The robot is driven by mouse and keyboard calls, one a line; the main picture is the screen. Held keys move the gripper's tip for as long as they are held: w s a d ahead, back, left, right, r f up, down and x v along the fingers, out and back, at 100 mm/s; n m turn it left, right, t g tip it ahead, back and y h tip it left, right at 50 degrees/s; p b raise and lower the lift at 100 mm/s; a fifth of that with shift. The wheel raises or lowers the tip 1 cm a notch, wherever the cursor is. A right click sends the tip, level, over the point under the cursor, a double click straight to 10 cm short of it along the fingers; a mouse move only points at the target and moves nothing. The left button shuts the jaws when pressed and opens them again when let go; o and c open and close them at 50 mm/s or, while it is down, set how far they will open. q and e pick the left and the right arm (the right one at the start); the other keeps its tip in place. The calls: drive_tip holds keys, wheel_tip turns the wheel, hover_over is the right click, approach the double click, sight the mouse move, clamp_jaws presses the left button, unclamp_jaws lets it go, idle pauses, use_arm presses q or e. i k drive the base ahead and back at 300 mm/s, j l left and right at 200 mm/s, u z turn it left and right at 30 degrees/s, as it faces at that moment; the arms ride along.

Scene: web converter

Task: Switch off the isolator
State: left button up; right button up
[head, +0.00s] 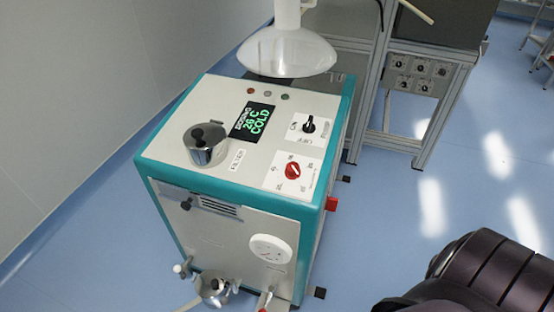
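A teal-edged machine (225,180) with a pale top stands in the middle of the head view. On its top right is a black rotary knob (308,125) on a white plate with small lettering, partly readable as ON. Nearer the front is a red rotary knob (292,171) on a white plate with several marks. A red part (331,203) sticks out of the right side. I cannot tell from the lettering which one is the isolator. Neither gripper is in view; only a dark part of my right arm shows at the lower right.
A display (252,122) reads 26 C COLD. A gauge (270,249) and fittings (214,288) project in front. A framed bench (415,100) stands behind; blue floor (400,220) is free at right.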

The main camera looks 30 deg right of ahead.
sight(331, 203)
drive_tip(key=k+l+z, duration=0.1)
drive_tip(key=z, duration=0.3)
drive_tip(key=l+z, duration=0.2)
drive_tip(key=z, duration=0.2)
drive_tip(key=l+z, duration=0.15)
drive_tip(key=z, duration=0.3)
drive_tip(key=k+l+u, duration=0.1)
drive_tip(key=l, duration=0.1)
